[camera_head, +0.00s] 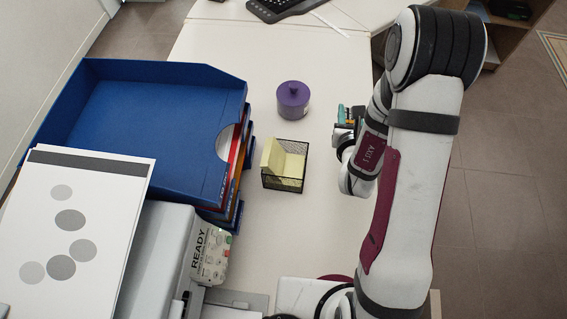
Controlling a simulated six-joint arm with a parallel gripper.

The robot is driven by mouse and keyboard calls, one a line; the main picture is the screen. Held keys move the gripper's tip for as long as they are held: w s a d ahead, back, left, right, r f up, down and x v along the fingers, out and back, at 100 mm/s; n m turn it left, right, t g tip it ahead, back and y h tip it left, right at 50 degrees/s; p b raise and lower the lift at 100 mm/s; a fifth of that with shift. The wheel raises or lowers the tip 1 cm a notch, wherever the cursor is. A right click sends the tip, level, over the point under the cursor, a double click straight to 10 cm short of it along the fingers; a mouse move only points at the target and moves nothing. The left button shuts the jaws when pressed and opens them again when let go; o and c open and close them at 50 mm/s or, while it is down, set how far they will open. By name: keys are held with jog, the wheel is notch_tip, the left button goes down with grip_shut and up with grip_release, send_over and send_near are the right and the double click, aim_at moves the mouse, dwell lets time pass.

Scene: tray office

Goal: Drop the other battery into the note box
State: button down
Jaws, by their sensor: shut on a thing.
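The note box (268,181) is a black mesh box on the white table, left of my gripper. Yellow notes (292,166) stand in it, and part of its inside shows beside them. My gripper (338,131) is over the table to the right of the note box and a little farther back, apart from it. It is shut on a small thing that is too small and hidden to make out. Teal and orange parts show at the gripper. I cannot pick out a battery for certain anywhere in view.
A purple lidded pot (293,101) stands behind the note box. Blue stacked trays (150,75) fill the left, with a grey machine (160,250) and a sheet with grey dots (85,215) in front. A keyboard (285,8) lies at the back. Table between pot and keyboard is clear.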

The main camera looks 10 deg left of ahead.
dwell(0.4)
jog(key=a+r+n+g+y, duration=0.4)
jog(key=a+r+n+y, duration=0.5)
jog(key=a, duration=0.3)
jog(key=s+n+g+y, duration=0.4)
jog(key=s+n+g, duration=0.55)
jog(key=s, duration=0.25)
jog(key=shift+m, duration=0.25)
jog(key=shift+w+f, duration=0.15)
jog(key=shift+f, duration=2.55)
jog(key=c, duration=0.5)
grip_release()
